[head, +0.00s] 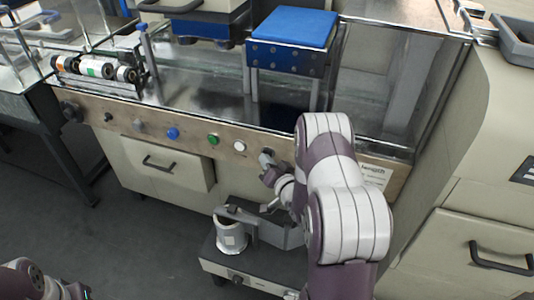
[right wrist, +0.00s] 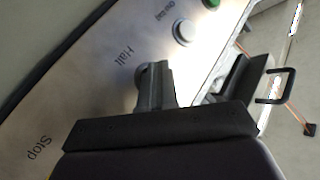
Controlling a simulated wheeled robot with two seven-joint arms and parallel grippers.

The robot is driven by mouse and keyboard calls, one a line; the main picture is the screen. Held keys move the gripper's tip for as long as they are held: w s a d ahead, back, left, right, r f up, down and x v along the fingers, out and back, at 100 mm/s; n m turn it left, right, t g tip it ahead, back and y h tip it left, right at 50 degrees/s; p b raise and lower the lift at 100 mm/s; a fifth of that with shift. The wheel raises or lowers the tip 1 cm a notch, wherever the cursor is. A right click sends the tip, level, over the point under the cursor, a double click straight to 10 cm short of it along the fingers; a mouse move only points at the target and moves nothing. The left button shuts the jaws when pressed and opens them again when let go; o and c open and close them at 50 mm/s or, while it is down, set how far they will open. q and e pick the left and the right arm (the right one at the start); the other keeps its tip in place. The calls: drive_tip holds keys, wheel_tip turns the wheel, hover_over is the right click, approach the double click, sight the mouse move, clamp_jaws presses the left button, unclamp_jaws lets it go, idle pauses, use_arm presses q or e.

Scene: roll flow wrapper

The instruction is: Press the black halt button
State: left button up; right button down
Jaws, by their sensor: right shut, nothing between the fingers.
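The control panel (head: 190,136) runs along the front of the wrapper with a row of buttons. The label Halt shows in the right wrist view, and my right gripper (right wrist: 158,72) is shut and empty with its tip right by that label. The black halt button is mostly hidden behind the fingertip; a dark rounded edge (right wrist: 142,76) shows beside it. I cannot tell whether they touch. In the head view my right gripper (head: 267,160) is at the panel, right of the white button (head: 239,146). My left gripper (head: 76,291) is partly in view at the bottom left, far from the panel.
Green (head: 213,139) and blue (head: 172,133) buttons sit further left on the panel. A device with a white cup (head: 231,236) stands below my right gripper. A drawer handle (head: 158,165) sticks out below the panel. The floor at left is clear.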

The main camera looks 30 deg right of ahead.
drive_tip(key=shift+s+a, duration=0.45)
drive_tip(key=shift+a, duration=0.05)
drive_tip(key=s+a+p, duration=0.1)
drive_tip(key=s+a, duration=0.2)
drive_tip(key=shift+s+a, duration=0.1)
drive_tip(key=shift+a, duration=0.3)
idle(0.7)
